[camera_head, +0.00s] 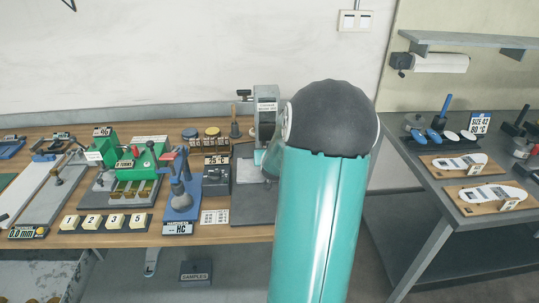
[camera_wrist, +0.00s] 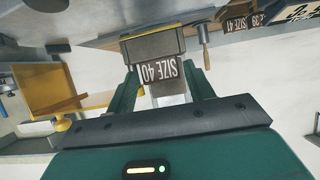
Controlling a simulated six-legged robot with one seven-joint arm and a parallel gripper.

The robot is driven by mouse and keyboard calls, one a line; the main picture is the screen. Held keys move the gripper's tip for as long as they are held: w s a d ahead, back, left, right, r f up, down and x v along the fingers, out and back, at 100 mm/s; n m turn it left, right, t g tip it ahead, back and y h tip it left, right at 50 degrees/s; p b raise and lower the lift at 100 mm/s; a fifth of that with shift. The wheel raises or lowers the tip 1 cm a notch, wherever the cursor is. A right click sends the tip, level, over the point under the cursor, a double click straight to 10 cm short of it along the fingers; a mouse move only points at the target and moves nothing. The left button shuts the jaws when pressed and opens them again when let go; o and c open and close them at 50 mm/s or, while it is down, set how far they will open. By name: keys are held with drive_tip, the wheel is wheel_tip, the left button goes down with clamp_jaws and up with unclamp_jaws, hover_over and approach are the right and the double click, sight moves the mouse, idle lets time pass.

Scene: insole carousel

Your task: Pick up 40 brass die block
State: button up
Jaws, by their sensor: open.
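In the wrist view, the brass die block (camera_wrist: 152,46) is a dull brass-coloured body just ahead of my gripper (camera_wrist: 160,72). A brown SIZE 40 label (camera_wrist: 158,73) shows upside down on its near side. The two green fingers are open, one on each side of the label. I cannot tell whether they touch the block. In the head view, my arm hides the gripper and the block.
In the wrist view, brown SIZE 41 (camera_wrist: 236,24) and 39 (camera_wrist: 258,19) labels and a wooden handle (camera_wrist: 204,48) are nearby. In the head view, a grey press (camera_head: 266,115) stands left of my arm on a crowded wooden bench (camera_head: 130,240). A second bench (camera_head: 440,200) holds insoles.

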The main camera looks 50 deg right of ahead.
drive_tip(key=shift+w+d+f, duration=0.1)
drive_tip(key=shift+w, duration=0.05)
drive_tip(key=c, duration=0.9)
drive_tip(key=shift+c, duration=0.2)
